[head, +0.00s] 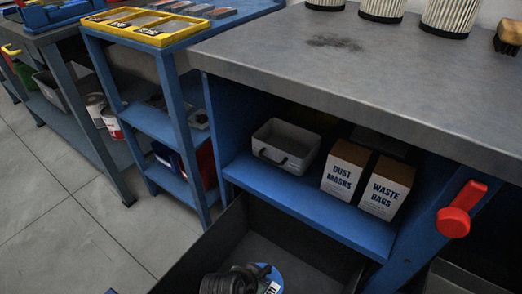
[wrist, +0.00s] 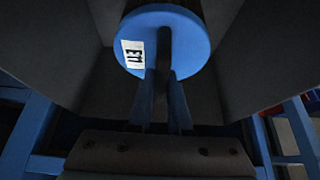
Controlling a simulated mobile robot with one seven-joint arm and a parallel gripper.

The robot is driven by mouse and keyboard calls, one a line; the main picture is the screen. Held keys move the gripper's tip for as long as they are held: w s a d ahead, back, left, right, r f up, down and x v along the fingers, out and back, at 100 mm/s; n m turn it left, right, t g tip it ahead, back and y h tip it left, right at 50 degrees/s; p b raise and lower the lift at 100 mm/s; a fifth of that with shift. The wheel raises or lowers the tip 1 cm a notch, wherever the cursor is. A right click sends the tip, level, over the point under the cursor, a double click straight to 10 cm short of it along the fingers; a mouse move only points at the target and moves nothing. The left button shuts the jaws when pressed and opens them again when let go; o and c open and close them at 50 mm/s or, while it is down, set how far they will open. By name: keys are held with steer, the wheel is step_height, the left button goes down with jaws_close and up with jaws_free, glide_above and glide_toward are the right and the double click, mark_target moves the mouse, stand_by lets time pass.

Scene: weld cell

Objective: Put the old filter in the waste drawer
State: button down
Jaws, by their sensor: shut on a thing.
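The filter (wrist: 190,40) shows as a round blue end cap with a white label and a dark bar across its middle. My gripper (wrist: 164,85) is shut on that bar in the wrist view. In the head view the filter's blue cap (head: 268,284) is at the bottom edge, partly hidden by my dark gripper (head: 258,272). The open dark grey drawer (head: 200,252) surrounds them in the picture. I cannot tell whether the filter touches the drawer floor. The filter's body below the cap is hidden.
The blue bench shelf (head: 310,213) above the drawer holds a grey bin (head: 285,147) and boxes marked dust masks (head: 344,170) and waste bags (head: 387,188). A red handle (head: 461,209) sticks out at the right. Pleated filters (head: 383,8) stand on the worktop.

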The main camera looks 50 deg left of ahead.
steer(key=shift+w+f+b, duration=0.1)
steer(key=shift+f+b, duration=0.95)
steer(key=shift+f, duration=1.05)
steer(key=c, duration=1.3)
jaws_free()
steer(key=shift+f, duration=0.25)
steer(key=o, duration=0.5)
steer(key=shift+c, duration=0.2)
steer(key=shift+r, duration=0.1)
steer(key=p+v, duration=0.5)
steer(key=v, duration=0.7)
steer(key=shift+p, duration=0.4)
steer(key=shift+r, duration=0.1)
